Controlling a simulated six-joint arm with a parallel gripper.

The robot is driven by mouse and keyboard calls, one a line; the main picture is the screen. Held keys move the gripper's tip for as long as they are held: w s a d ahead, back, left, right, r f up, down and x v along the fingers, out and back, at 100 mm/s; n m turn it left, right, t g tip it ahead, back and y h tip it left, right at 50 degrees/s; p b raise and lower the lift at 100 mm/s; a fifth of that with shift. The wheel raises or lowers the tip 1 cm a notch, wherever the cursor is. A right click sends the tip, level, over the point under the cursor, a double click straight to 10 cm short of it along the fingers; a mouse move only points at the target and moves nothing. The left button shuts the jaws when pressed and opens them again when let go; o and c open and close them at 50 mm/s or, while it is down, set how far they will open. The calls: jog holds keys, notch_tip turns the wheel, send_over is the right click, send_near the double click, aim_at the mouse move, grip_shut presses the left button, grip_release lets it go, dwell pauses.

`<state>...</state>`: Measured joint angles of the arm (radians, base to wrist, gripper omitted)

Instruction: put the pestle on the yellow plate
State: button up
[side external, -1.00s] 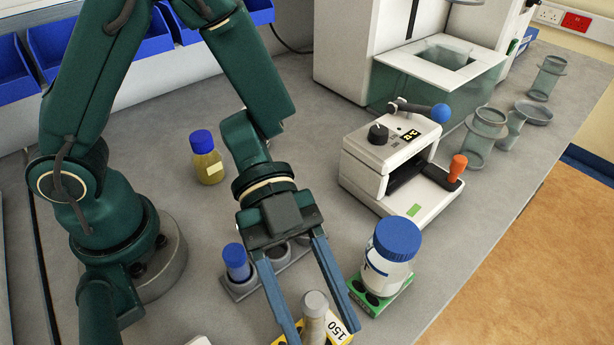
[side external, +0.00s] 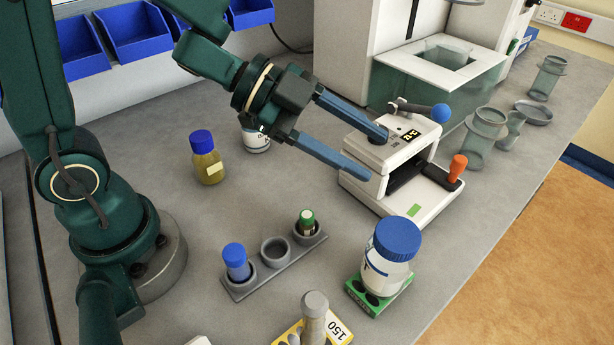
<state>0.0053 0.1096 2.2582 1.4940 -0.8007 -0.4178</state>
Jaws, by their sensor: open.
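The grey-beige pestle (side external: 314,312) stands upright at the bottom of the view, with its rounded end up. The yellow plate (side external: 340,331), marked 150 and with holes, lies flat around its lower part. The pestle appears to stand on the plate, but its foot is cut off by the frame edge, so contact cannot be seen. My gripper (side external: 376,155) is open and empty, well above and behind the pestle. Its blue fingers point right, in front of the white press in this view.
A blue-capped jar (side external: 393,256) stands on a green plate (side external: 405,287) right of the pestle. A grey rack (side external: 240,290) holds blue- and green-capped vials. A white press (side external: 362,165) with blue and orange knobs stands at centre right. A yellow bottle (side external: 207,160) stands at left.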

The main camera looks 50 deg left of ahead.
jog(key=w+a+r+n+t+y, duration=0.1)
jog(key=a+r+n+t+y, duration=0.1)
jog(key=a+n+y, duration=0.4)
jog(key=w+a+r+n+t+y, duration=0.1)
jog(key=a+r+n+t+y, duration=0.2)
jog(key=a+n+y, duration=0.35)
jog(key=s+f+n+g+h, duration=0.1)
jog(key=s+f+n+g, duration=0.1)
jog(key=s, duration=0.5)
jog(key=s+f+n+g+h, duration=0.1)
jog(key=s+f+n+g, duration=0.1)
jog(key=s+g, duration=0.2)
jog(key=s, duration=0.3)
jog(key=shift+s+d+f+g, duration=0.15)
jog(key=shift+s+d+g, duration=0.15)
jog(key=shift+d+g, duration=0.1)
